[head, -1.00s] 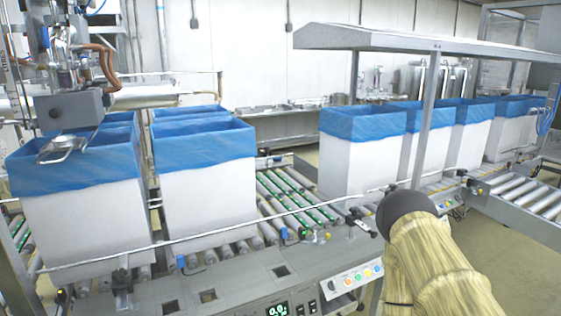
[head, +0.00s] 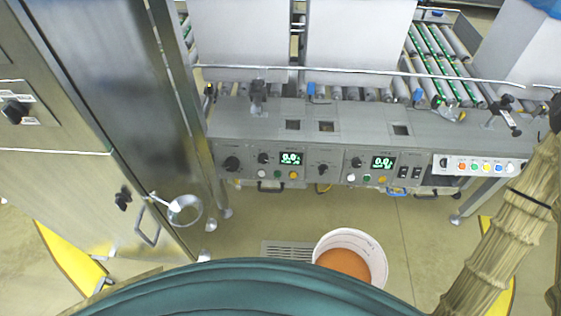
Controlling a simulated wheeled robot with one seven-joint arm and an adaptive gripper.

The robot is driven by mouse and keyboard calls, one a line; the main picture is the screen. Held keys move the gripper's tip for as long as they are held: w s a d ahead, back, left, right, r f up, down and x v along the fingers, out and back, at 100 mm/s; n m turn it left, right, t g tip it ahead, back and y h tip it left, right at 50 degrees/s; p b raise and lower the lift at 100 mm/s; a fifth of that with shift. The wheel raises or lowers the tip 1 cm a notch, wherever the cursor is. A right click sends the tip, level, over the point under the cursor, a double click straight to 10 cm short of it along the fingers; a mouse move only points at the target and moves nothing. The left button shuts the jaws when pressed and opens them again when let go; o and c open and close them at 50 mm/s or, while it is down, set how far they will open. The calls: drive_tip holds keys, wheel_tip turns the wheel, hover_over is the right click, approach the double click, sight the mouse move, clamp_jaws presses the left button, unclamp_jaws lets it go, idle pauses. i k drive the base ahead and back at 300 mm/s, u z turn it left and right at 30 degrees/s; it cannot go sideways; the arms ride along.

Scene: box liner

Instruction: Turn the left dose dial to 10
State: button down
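The control panel (head: 300,178) runs along the front of the conveyor. The left dose dial looks to be the large black knob (head: 231,163) at the panel's left end; its scale marks and pointer are too small to read. A smaller black knob (head: 263,158) sits right of it, beside a green display (head: 291,159) that seems to read 0.0. A similar large knob (head: 322,169) is farther right, with a second display (head: 384,162) also near 0.0.
A steel cabinet (head: 100,120) stands close at the left, with its edge near the left dial. A white bucket of orange contents (head: 358,242) stands on the floor below the panel, near a floor grate (head: 287,250). A button strip (head: 480,166) is at the right.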

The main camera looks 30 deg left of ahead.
sight(263, 158)
drive_tip(key=u, duration=0.2)
drive_tip(key=k, duration=0.85)
drive_tip(key=u, duration=1.7)
